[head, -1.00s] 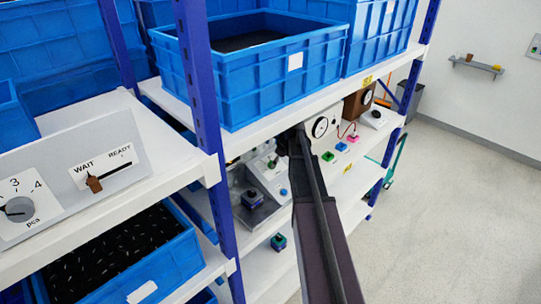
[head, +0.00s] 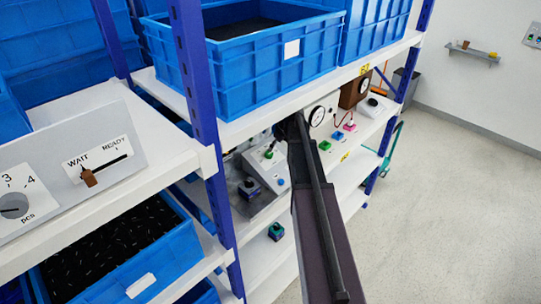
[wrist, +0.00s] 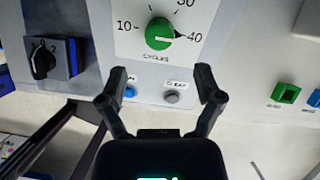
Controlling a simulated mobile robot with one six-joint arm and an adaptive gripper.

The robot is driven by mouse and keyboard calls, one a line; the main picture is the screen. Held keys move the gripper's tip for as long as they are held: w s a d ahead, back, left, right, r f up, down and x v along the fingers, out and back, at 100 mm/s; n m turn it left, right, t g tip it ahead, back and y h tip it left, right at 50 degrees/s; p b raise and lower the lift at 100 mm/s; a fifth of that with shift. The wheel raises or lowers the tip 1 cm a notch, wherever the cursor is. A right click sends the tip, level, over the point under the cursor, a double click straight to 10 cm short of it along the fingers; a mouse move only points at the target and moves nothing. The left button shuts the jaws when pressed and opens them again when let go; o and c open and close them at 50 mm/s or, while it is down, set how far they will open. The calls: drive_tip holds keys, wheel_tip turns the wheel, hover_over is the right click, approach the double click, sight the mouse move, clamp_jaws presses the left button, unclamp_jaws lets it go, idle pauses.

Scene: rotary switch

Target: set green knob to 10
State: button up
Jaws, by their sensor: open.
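The green knob (wrist: 160,33) sits on a white dial plate (wrist: 128,42) marked 10, 30 and 40, with "CYCLES" below it. Its black pointer tip faces right, toward 40. My gripper (wrist: 160,80) is open and empty, its two fingers apart below the knob in the wrist view and not touching it. In the head view the green knob (head: 269,155) looks small on a sloped grey panel on the middle shelf, left of my arm. My gripper's fingers cannot be made out there.
Below the dial are a blue button (wrist: 130,91) and a grey button (wrist: 171,98) labelled CLEAR. A black rotary switch (wrist: 43,60) is to the left, and a green switch (wrist: 287,93) to the right. Blue bins (head: 265,60) stand on the shelf above; a blue upright (head: 195,75) is left.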

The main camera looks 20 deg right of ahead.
sight(270, 154)
drive_tip(key=shift+b+x, duration=2.8)
drive_tip(key=shift+x, duration=0.45)
drive_tip(key=c, duration=1.2)
